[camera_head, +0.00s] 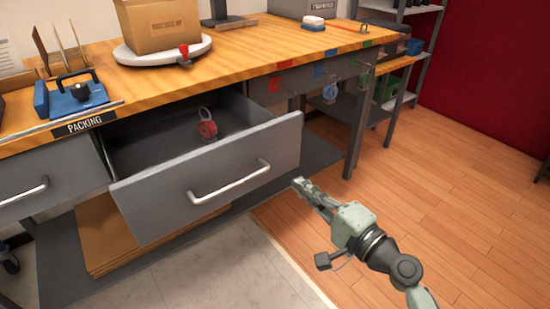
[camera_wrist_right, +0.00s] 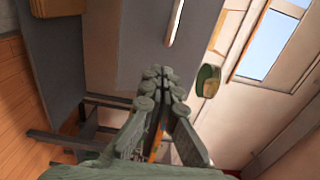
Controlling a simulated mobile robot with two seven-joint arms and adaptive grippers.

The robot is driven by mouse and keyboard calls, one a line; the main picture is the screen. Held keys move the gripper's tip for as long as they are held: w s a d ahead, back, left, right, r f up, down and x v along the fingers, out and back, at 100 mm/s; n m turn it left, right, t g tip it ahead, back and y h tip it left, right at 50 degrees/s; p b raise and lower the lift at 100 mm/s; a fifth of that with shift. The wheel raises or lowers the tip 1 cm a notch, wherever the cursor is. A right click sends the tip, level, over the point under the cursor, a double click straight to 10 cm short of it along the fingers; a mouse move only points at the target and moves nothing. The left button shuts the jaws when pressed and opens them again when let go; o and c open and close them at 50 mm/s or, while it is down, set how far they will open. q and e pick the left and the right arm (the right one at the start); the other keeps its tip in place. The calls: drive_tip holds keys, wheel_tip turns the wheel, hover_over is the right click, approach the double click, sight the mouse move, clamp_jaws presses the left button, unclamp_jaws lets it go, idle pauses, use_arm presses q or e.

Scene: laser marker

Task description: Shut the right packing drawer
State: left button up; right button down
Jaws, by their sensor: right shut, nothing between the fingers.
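The right packing drawer (camera_head: 205,183) is a grey drawer under the wooden bench. It is pulled well out, with its front panel standing away from the bench. A silver bar handle (camera_head: 228,183) runs across its front. A red object with a ring (camera_head: 206,126) lies inside. My right gripper (camera_head: 299,184) is shut and empty, just right of the drawer front in the head view. I cannot tell whether it touches the panel. In the right wrist view, the closed fingers (camera_wrist_right: 157,75) point toward a grey panel with a light bar. My left gripper is not in view.
The left drawer (camera_head: 50,182) looks closed. The bench top (camera_head: 240,60) holds a cardboard box (camera_head: 160,25) on a round white plate and a blue tool (camera_head: 70,97). Flat cardboard (camera_head: 100,235) lies on the lower shelf. A bench leg (camera_head: 357,125) stands behind my right gripper. The wooden floor at right is clear.

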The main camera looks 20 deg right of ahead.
sight(269, 158)
drive_tip(key=p+x, duration=0.1)
drive_tip(key=x, duration=0.7)
drive_tip(key=shift+p, duration=0.4)
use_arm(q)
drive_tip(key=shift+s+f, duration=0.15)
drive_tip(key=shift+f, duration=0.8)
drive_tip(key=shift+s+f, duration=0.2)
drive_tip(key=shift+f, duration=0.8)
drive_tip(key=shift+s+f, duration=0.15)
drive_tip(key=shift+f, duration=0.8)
use_arm(e)
drive_tip(key=shift+w+a, duration=0.15)
drive_tip(key=shift+w, duration=0.35)
drive_tip(key=shift+w, duration=0.1)
